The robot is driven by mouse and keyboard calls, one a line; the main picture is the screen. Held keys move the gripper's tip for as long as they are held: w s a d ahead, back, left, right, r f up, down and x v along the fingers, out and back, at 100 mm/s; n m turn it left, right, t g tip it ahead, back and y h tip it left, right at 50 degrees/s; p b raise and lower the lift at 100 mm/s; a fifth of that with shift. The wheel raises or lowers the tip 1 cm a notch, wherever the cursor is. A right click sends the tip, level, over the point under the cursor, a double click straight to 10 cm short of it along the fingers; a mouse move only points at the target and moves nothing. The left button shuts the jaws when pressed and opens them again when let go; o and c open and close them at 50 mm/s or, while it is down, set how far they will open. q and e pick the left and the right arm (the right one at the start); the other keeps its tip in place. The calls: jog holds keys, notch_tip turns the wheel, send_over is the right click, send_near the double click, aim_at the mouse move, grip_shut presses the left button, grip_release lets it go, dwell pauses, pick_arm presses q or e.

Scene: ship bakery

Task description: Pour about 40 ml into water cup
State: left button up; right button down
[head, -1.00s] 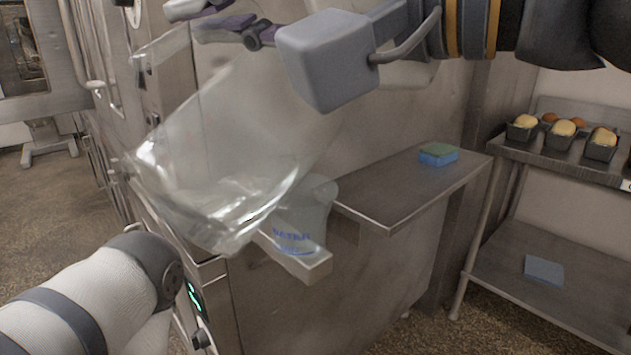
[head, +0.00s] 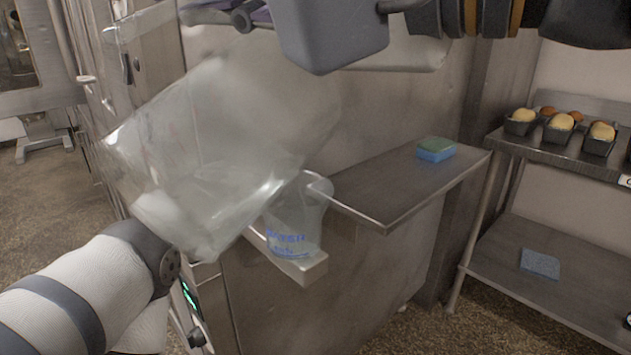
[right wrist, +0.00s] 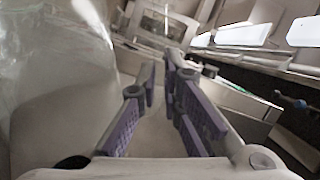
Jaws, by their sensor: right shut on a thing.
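The clear water cup (head: 292,232) with blue lettering stands upright on a narrow metal ledge (head: 303,270). A large transparent jug (head: 225,150) hangs tilted in front of it in the head view and overlaps the cup's left side. My right gripper (head: 235,12) is at the top of the head view, shut on the jug. In the right wrist view its purple-padded fingers (right wrist: 158,105) show, with the clear jug wall (right wrist: 50,90) at the left. I cannot tell the liquid level in the cup or see a stream. My left gripper is out of view.
A metal shelf (head: 400,190) right of the cup holds a green-and-blue sponge (head: 436,149). A rack (head: 540,150) at the right bears several small loaf tins, with a blue cloth (head: 540,263) on its lower shelf. My left arm fills the lower left.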

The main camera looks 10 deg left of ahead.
jog(key=shift+s, duration=0.4)
jog(key=shift+s+a, duration=0.4)
dwell(0.4)
jog(key=shift+a+m, duration=0.15)
jog(key=shift+m, duration=0.15)
dwell(0.5)
